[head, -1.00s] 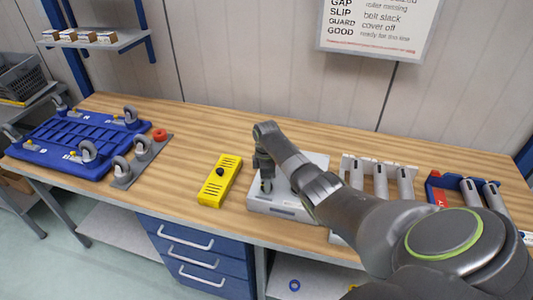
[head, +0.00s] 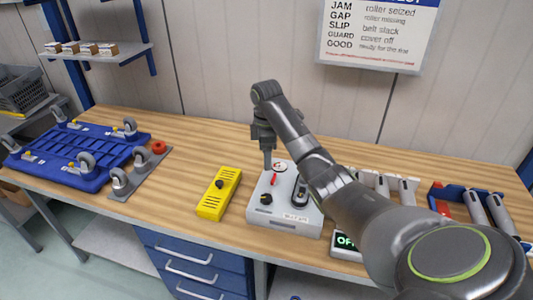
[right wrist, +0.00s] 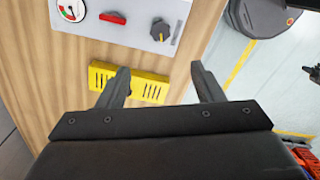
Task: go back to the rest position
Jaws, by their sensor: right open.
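My right gripper (head: 267,158) is above the back of a light grey control box (head: 290,218) on the wooden bench, with its fingers pointing down. In the right wrist view its two fingers (right wrist: 162,88) stand apart with nothing between them. The box carries a gauge, a red switch (head: 273,179) and a black knob (head: 266,198); they also show in the right wrist view, with the knob (right wrist: 160,30) at the right. My left gripper is in neither view.
A yellow box (head: 218,194) lies left of the grey box. A blue caster frame (head: 75,158) is at the far left of the bench (head: 190,135). Several grey rollers (head: 400,187) and a display reading "OF" (head: 345,241) are at the right, partly behind my arm.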

